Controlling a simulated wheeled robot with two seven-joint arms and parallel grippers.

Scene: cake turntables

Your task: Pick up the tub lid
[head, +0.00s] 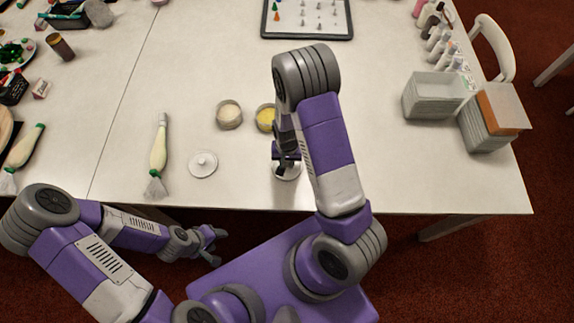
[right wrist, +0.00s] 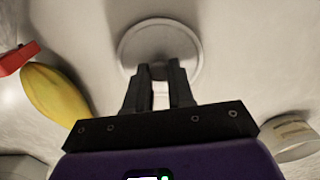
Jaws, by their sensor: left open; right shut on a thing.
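A round white lid (head: 288,174) is under my right gripper (head: 285,157), near the table's front edge. The right wrist view shows the lid (right wrist: 185,42) with the right gripper's fingers (right wrist: 158,72) shut on its middle. I cannot tell whether it touches the table. A second white lid (head: 203,164) with a small knob lies flat to the left. An open tub with pale contents (head: 229,114) and one with yellow contents (head: 265,118) stand behind the lids. My left gripper (head: 213,245) is open and empty, below the table's front edge.
A pale yellow brush with a green end (head: 158,155) lies left of the second lid. White stacked containers (head: 434,96) and an orange-topped stack (head: 490,125) stand at the right. A dark-rimmed tray (head: 307,37) is at the back. The table's middle is mostly clear.

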